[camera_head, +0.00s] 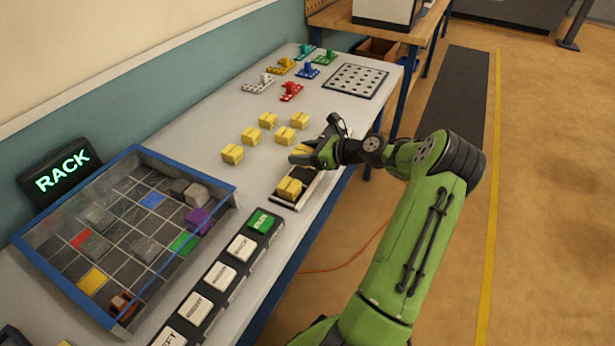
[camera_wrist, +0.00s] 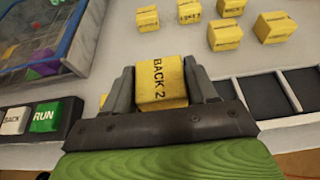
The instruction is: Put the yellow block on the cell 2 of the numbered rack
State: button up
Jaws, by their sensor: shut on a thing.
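My gripper (camera_head: 312,153) is shut on a yellow block (camera_wrist: 163,84), with one finger on each side of it. In the wrist view this block reads "BACK 2". It also shows at the fingertips in the head view (camera_head: 301,149). The numbered rack (camera_head: 313,188) is a dark strip with a pale edge along the table's front. Another yellow block (camera_head: 290,188) sits at its near end, and bare dark cells (camera_wrist: 265,95) show right of my gripper in the wrist view. My gripper hides part of the rack. I cannot read any cell numbers.
Several loose yellow blocks (camera_head: 267,120) lie behind the rack. A strip of labelled blocks with green RUN (camera_head: 260,221) is close to the rack's near end. A blue-rimmed grid tray (camera_head: 190,172) stands left. A perforated plate (camera_head: 356,80) lies at the far end.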

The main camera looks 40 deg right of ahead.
aim_at(304, 176)
notch_tip(304, 176, down, 6)
jog(key=shift+a+r+b, duration=0.1)
jog(key=shift+b, duration=0.9)
jog(key=shift+r, duration=0.15)
